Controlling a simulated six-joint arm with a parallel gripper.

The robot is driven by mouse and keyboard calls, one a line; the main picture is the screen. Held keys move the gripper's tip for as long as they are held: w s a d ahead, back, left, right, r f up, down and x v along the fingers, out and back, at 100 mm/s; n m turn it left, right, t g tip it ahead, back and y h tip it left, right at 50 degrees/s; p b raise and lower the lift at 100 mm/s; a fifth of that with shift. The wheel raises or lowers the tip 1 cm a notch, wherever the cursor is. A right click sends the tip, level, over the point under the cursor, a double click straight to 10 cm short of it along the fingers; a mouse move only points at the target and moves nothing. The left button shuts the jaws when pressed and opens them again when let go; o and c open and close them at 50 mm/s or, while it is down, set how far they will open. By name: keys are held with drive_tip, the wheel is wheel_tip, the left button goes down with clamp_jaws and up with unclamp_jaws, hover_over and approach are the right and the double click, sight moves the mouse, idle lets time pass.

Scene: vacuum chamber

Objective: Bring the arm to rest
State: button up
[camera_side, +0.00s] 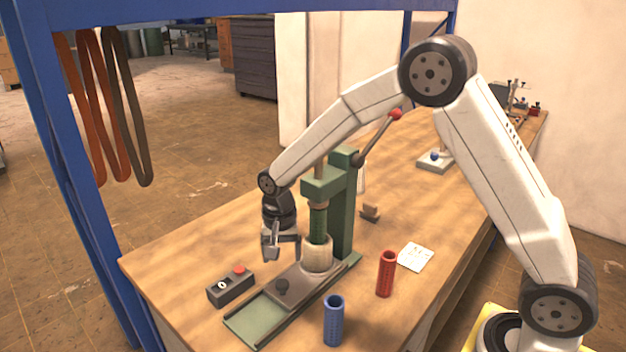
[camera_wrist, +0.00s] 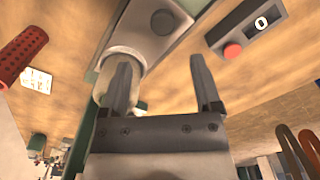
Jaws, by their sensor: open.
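My gripper (camera_side: 281,243) is open and empty. In the side view it hangs above the table, close beside the green press (camera_side: 345,205) and the pale cylinder (camera_side: 317,256) at the press's foot. In the wrist view the two fingers of my gripper (camera_wrist: 160,85) stand apart with bare table between them. The left finger overlaps the pale cylinder (camera_wrist: 106,85) in that view; I cannot tell whether they touch.
A control box (camera_side: 230,287) with a red button lies left of the press's sliding base (camera_side: 262,318). A blue perforated cylinder (camera_side: 333,322) and a red one (camera_side: 386,275) stand to the right, near a white card (camera_side: 415,257). A red-knobbed lever (camera_side: 378,136) sticks out from the press.

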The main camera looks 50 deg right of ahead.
drive_tip(key=s+d+r+n+t, duration=0.1)
drive_tip(key=s+n, duration=0.3)
drive_tip(key=s, duration=0.5)
drive_tip(key=s+d+r+n+t, duration=0.1)
drive_tip(key=s+d+r+n, duration=0.1)
drive_tip(key=s+n, duration=0.3)
drive_tip(key=s+d, duration=0.1)
drive_tip(key=s, duration=0.3)
drive_tip(key=shift+d+t, duration=0.3)
drive_tip(key=shift+d, duration=0.1)
